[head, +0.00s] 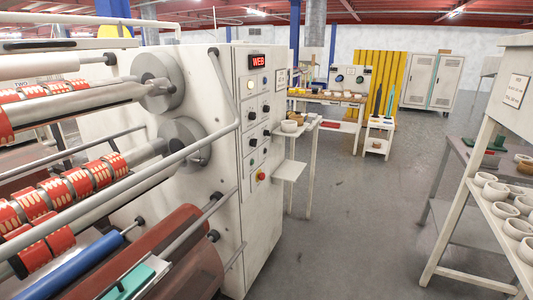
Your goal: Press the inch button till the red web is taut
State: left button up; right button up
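The rewinding machine's white cabinet (215,110) stands left of centre. The labels are too small to read, so I cannot tell which is the inch button. Red printed reels (85,180) sit on shafts at the left. A brownish-red web or roll (185,255) lies below; its tension cannot be told. Neither of my grippers is in view.
A rack with white rings (492,192) stands at the right. A workbench (325,97) and grey lockers (432,82) are farther back. The grey floor (360,220) between machine and rack is clear.

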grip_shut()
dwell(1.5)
